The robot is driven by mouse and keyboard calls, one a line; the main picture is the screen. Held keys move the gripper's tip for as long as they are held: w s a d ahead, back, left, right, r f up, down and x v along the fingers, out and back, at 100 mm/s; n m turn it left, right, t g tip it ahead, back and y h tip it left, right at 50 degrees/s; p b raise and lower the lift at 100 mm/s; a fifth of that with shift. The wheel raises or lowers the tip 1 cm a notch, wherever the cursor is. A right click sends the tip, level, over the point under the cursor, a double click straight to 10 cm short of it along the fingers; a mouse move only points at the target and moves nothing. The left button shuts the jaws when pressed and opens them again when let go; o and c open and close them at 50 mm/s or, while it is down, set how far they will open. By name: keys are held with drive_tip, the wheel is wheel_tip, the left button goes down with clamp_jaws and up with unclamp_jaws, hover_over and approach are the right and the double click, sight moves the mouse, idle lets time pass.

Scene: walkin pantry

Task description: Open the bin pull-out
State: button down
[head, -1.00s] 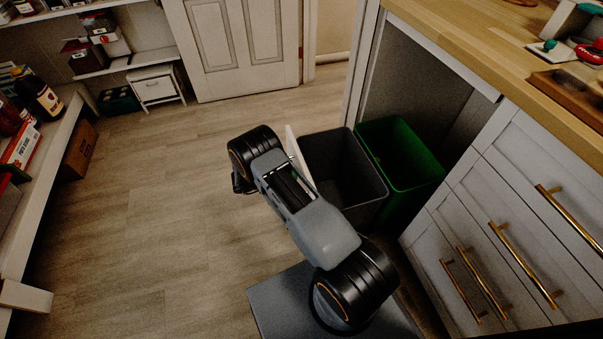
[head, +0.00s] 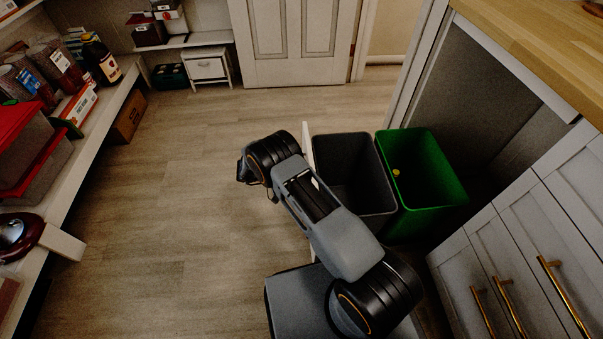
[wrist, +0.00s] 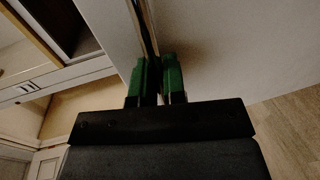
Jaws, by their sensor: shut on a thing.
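The bin pull-out stands well out from its cabinet in the head view. It has a white front panel (head: 308,150), seen nearly edge-on, with a dark grey bin (head: 350,165) behind it and a green bin (head: 425,175) nearer the cabinet. A small yellow thing lies in the green bin. In the wrist view my gripper (wrist: 155,82) has its green fingers closed around a thin upright bar, the pull-out's handle, close to the pale panel. In the head view my arm hides the fingers and handle.
The open cabinet bay (head: 475,95) is under a wooden counter (head: 545,45), with gold-handled drawers (head: 540,210) at right. Shelves (head: 85,160) with jars and boxes line the left. The floor (head: 180,180) between is clear. A white door (head: 292,40) is behind.

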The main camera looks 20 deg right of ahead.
drive_tip(key=shift+w, duration=0.1)
drive_tip(key=c, duration=1.2)
unclamp_jaws()
drive_tip(key=v, duration=1.3)
drive_tip(key=shift+a+r, duration=0.1)
drive_tip(key=shift+a, duration=0.3)
drive_tip(key=shift+r+p, duration=0.1)
drive_tip(key=shift+p, duration=0.2)
